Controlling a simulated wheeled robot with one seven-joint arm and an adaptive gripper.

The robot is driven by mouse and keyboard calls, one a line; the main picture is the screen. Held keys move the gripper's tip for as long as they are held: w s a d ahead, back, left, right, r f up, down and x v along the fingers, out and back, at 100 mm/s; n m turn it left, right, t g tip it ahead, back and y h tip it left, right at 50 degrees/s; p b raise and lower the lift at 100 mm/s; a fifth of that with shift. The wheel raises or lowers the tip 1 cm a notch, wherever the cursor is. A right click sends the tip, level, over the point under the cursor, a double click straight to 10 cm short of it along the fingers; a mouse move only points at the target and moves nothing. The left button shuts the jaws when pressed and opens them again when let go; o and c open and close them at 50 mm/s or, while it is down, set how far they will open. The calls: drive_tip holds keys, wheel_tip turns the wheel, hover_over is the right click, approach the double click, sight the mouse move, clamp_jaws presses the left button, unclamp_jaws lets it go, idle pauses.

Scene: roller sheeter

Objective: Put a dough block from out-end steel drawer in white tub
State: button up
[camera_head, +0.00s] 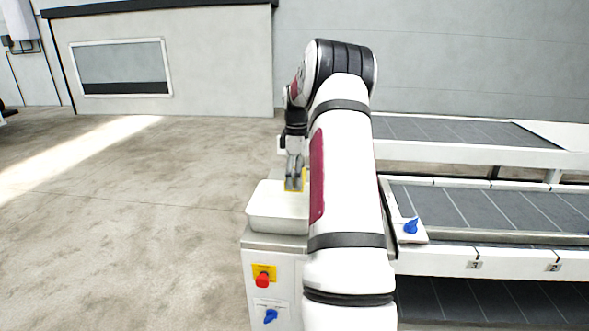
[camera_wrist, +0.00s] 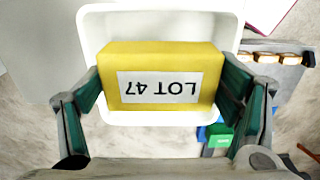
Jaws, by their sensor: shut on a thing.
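My gripper (camera_head: 294,180) is shut on a yellow dough block (camera_wrist: 205,62) with a white label reading "LOT 47", upside down in the wrist view. The fingers (camera_wrist: 160,88) press on its left and right ends. The block is small and partly covered by the fingers in the head view (camera_head: 301,184). The white tub (camera_head: 275,222) stands on a white cabinet, and its rim shows around the block in the wrist view (camera_wrist: 92,30). The block is over the tub; its exact height above the tub floor is hard to tell. I cannot make out the steel drawer.
The cabinet front has a red button on yellow (camera_head: 263,279) and a blue knob (camera_head: 270,316). A conveyor bed (camera_head: 480,208) with another blue knob (camera_head: 411,226) lies to the right of my arm. Open concrete floor (camera_head: 130,220) is at left.

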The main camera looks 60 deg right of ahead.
drive_tip(key=shift+f, duration=5)
drive_tip(key=o, duration=1.3)
wheel_tip(320, 180, up, 12)
